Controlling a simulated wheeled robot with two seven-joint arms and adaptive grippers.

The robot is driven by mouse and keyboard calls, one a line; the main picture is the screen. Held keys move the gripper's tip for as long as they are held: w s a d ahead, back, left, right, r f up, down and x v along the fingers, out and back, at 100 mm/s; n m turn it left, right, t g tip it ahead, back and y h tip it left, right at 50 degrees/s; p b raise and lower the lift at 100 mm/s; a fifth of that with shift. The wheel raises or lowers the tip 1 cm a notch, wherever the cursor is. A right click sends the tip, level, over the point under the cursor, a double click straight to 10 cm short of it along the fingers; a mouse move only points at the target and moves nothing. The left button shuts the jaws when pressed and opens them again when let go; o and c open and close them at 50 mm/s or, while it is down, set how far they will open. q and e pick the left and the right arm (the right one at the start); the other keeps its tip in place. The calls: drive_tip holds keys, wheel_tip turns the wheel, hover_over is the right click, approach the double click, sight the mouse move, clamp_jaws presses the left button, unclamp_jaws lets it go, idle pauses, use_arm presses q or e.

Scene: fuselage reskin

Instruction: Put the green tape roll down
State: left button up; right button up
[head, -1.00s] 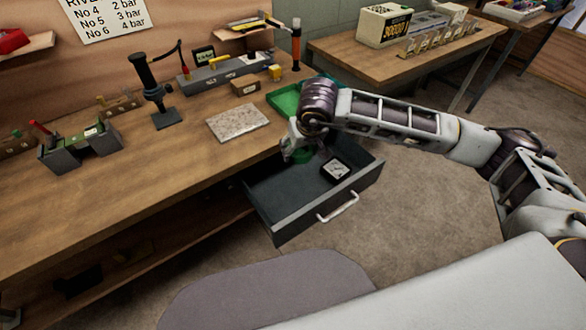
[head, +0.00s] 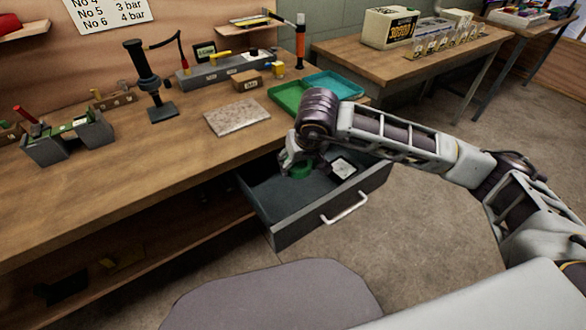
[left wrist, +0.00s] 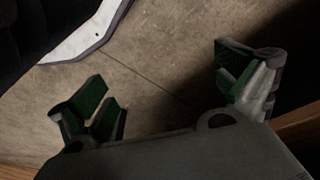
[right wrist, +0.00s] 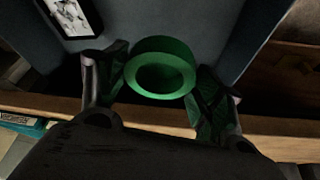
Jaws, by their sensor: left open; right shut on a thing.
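The green tape roll (right wrist: 160,68) is between the fingers of my right gripper (right wrist: 160,85), which is shut on it. In the head view the roll (head: 301,171) shows just below my right gripper (head: 298,158), inside the open drawer (head: 285,205). I cannot tell whether the roll touches the drawer floor. My left gripper (left wrist: 165,95) is open and empty above the bare floor, seen only in the left wrist view.
A dark framed item with a white face (head: 343,167) lies in the drawer, right of the roll. Green (head: 288,97) and blue (head: 335,84) trays stand on the workbench (head: 130,185) behind. A speckled plate (head: 237,117) lies nearby. The drawer's left part is clear.

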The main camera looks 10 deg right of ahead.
sight(298, 177)
drive_tip(key=f+b, duration=0.2)
drive_tip(key=f, duration=0.1)
drive_tip(key=s+f+b, duration=0.1)
drive_tip(key=b, duration=0.1)
drive_tip(key=shift+a+f, duration=0.15)
drive_tip(key=shift+a, duration=0.25)
drive_tip(key=shift+s+a+f+b, duration=0.1)
drive_tip(key=shift+s+f+b, duration=0.05)
drive_tip(key=shift+f+b, duration=0.8)
use_arm(q)
wheel_tip(298, 177, up, 8)
drive_tip(key=d, duration=0.1)
drive_tip(key=shift+w+t+h+b, duration=0.2)
drive_tip(key=shift+t+h+b, duration=0.1)
drive_tip(key=shift+b, duration=0.1)
use_arm(e)
drive_tip(key=shift+s+f, duration=0.1)
drive_tip(key=shift+f, duration=0.1)
